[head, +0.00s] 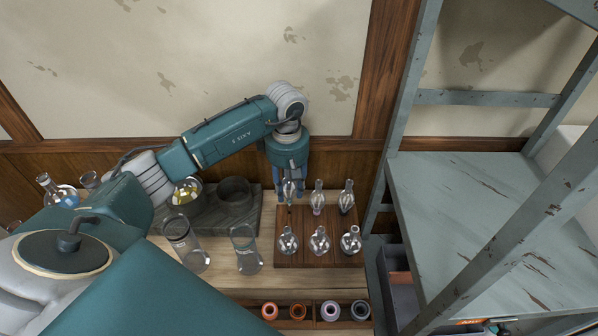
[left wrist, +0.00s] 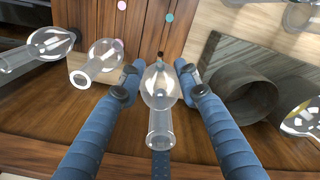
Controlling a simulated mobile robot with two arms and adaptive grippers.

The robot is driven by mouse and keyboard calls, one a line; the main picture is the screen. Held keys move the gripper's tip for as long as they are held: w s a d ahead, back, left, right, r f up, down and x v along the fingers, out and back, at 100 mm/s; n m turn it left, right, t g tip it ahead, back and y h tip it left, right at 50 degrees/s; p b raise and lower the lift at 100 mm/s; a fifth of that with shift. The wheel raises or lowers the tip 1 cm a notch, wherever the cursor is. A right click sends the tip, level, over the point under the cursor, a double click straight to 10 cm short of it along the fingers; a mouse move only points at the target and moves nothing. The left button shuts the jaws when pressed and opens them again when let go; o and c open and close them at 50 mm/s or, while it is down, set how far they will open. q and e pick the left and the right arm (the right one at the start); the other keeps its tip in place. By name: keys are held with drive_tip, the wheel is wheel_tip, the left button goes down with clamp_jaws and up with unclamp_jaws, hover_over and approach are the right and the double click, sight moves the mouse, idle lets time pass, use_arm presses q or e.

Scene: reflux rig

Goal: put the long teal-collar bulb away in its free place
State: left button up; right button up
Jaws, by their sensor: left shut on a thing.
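My left gripper (head: 289,192) points down over the back left corner of the dark wooden rack (head: 300,262). It is shut on a clear glass bulb (left wrist: 160,90), whose tubular neck points toward the bottom of the left wrist view. A small dark tip shows at its far end. I cannot make out a teal collar on it, nor whether it touches the rack. A pink dot (left wrist: 119,44) and a teal dot (left wrist: 169,17) mark the rack's top. My right gripper is not in view.
Beside the held bulb stand two clear bulbs (head: 317,198) (head: 347,197); several more (head: 319,240) stand in front. Left are two glass vessels (head: 246,250) (head: 186,245) and a dark block with a round cup (head: 234,191). A grey metal shelf (head: 480,200) rises at right.

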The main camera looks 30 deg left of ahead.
sight(289, 198)
use_arm(q)
wheel_tip(289, 198, down, 2)
drive_tip(key=shift+b, duration=0.35)
drive_tip(key=shift+a, duration=0.1)
drive_tip(key=shift+r, duration=0.1)
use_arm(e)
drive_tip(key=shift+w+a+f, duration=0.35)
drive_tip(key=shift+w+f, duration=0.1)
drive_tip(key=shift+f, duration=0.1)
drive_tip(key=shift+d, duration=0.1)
use_arm(q)
drive_tip(key=shift+f+b, duration=1.25)
drive_tip(key=shift+b, duration=0.05)
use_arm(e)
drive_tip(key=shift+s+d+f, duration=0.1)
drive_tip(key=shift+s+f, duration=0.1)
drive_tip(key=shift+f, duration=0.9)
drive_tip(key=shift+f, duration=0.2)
